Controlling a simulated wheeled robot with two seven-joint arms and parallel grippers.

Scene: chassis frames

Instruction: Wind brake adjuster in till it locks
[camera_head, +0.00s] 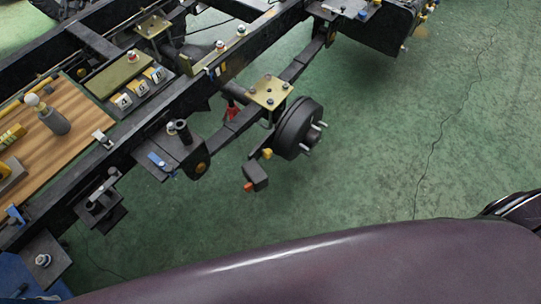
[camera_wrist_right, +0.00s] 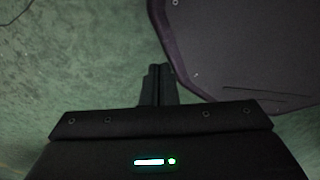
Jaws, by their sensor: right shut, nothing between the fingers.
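A dark brake drum (camera_head: 298,128) with several studs sits at the end of the axle, beside the chassis rail. Below its near side hangs a dark block (camera_head: 256,178) with an orange-red end piece (camera_head: 248,187). A small yellow piece (camera_head: 267,153) sits above it. I cannot tell which of these small parts is the brake adjuster. My right gripper (camera_wrist_right: 160,68) shows in the right wrist view with its dark fingers shut and empty, over bare green floor. It is apart from the drum, which is not in that view. My left gripper is not in view.
The black chassis rail (camera_head: 212,92) runs diagonally across the head view. A brass-coloured plate (camera_head: 269,92) with bolts lies above the axle. A wooden board (camera_head: 75,112) carries parts at left. The green floor (camera_head: 400,150) right of the drum is clear.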

